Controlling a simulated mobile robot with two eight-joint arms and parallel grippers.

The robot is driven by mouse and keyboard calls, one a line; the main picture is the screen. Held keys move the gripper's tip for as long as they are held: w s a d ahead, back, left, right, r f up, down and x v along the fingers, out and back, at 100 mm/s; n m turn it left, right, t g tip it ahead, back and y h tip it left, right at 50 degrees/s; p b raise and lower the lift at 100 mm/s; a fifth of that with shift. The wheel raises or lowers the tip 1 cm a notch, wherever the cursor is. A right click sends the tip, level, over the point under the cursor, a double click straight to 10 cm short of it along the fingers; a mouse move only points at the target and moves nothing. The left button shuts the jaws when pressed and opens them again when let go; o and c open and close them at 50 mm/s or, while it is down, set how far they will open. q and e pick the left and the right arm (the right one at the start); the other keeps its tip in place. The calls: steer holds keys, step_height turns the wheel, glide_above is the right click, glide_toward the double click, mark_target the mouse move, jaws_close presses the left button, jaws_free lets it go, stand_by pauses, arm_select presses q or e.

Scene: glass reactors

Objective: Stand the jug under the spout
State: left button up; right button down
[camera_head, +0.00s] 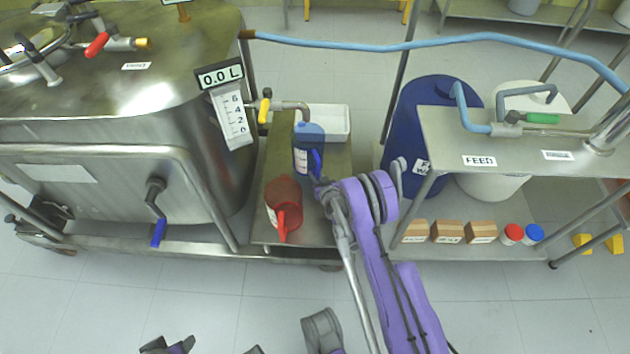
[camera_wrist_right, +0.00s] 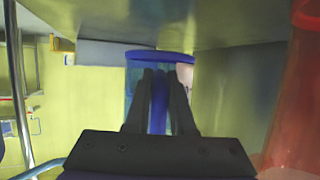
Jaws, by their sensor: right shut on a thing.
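The blue jug (camera_head: 308,155) is upright over the low metal stand (camera_head: 322,230), just below the bent metal spout (camera_head: 298,106) with the yellow valve handle. It is close under the spout tip; I cannot tell whether its base touches the stand. My right gripper (camera_head: 322,186) is shut on the jug's handle, on the near side. In the right wrist view, the two dark fingers (camera_wrist_right: 158,85) close around the blue handle, with part of the jug (camera_wrist_right: 135,80) behind. Dark parts of mine show at the bottom of the head view; I cannot make out the left gripper's jaws.
A red jug (camera_head: 283,200) stands on the stand, nearer and left of the blue one; it also shows in the wrist view (camera_wrist_right: 297,100). A white tray (camera_head: 335,122) lies behind. The steel reactor (camera_head: 110,110) is left. A blue drum (camera_head: 415,130) and feed table (camera_head: 500,175) are right.

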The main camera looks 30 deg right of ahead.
steer(key=shift+f+b, duration=0.4)
steer(key=shift+f, duration=1.3)
steer(key=shift+f, duration=0.1)
steer(key=c, duration=0.8)
jaws_free()
steer(key=shift+o, duration=0.2)
